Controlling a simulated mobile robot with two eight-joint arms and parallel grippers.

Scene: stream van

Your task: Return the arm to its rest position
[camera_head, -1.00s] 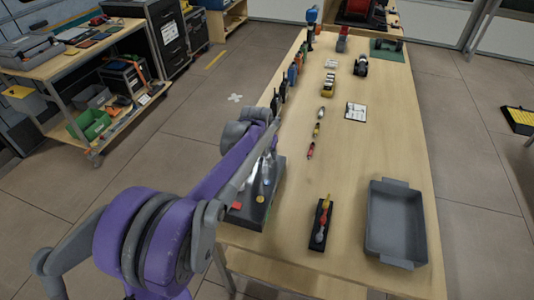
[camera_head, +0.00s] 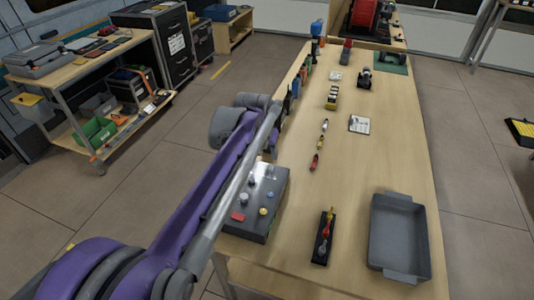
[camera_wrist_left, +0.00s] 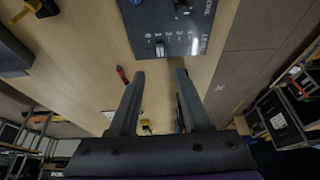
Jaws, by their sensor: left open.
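My left arm, purple and grey, reaches in the head view from the lower left to the near left edge of the wooden table. Its wrist is beside the dark grey control box (camera_head: 262,205). In the left wrist view my left gripper (camera_wrist_left: 160,72) is open, with two dark fingers apart and nothing between them. The control box, with its knobs and switch, shows ahead of the fingers at the top of that view (camera_wrist_left: 172,22). The fingertips are hard to make out in the head view. My right gripper is in neither view.
On the table (camera_head: 370,165) are a grey tray (camera_head: 376,238), a black holder (camera_head: 316,252) with a red and yellow item, a white card (camera_head: 359,124) and several small connectors. A shelved cart (camera_head: 62,82) stands at left. The floor between is clear.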

